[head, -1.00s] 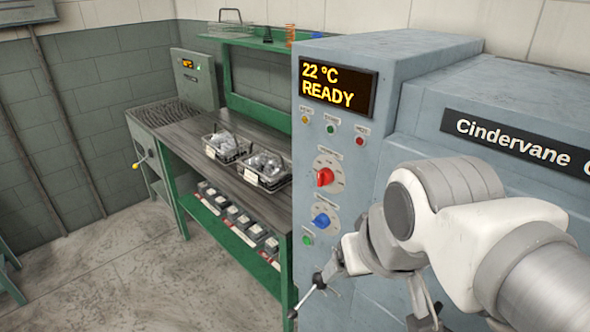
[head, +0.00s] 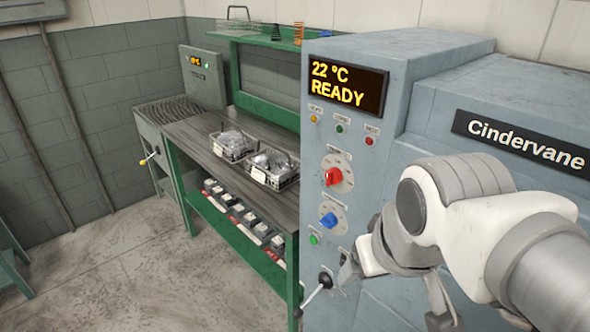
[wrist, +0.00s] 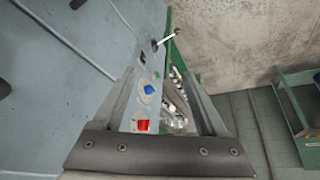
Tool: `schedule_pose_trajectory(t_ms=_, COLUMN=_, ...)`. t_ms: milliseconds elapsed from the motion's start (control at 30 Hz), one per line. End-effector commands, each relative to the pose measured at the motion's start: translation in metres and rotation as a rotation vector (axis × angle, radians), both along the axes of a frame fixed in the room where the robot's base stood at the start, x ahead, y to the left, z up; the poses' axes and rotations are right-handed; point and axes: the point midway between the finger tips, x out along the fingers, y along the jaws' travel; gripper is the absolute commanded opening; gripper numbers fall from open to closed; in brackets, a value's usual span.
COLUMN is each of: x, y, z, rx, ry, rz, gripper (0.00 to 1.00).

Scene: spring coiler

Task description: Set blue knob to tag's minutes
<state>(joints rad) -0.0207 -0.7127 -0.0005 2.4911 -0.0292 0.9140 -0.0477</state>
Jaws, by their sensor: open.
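The blue knob (head: 329,219) sits on a pale dial on the front panel of the grey machine (head: 345,130), below the red knob (head: 333,177). The blue knob also shows in the wrist view (wrist: 149,89), between the fingers in the picture. My gripper (wrist: 160,80) is open and empty, with its fingers apart from the knob. In the head view the arm hides most of the gripper. Two wire baskets on the bench carry pale tags, one on the left basket (head: 218,149) and one on the right basket (head: 259,176); their writing is too small to read.
The display (head: 345,87) reads 22 °C READY. A green button (head: 314,239) is below the blue knob, and a lever with a dark ball (head: 325,280) juts out lower down. The green bench (head: 240,240) stands left of the machine. Open floor (head: 150,270) lies at left.

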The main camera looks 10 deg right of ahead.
Motion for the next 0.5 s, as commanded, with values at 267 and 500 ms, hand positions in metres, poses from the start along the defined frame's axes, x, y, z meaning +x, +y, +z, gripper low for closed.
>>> schedule_pose_trajectory(t_ms=267, x=0.011, y=-0.004, z=-0.025, rx=-0.298, ry=0.288, rz=0.461, gripper=0.75)
schedule_pose_trajectory(t_ms=500, x=0.025, y=-0.009, z=-0.045, rx=-0.56, ry=0.575, rz=0.943, gripper=0.75)
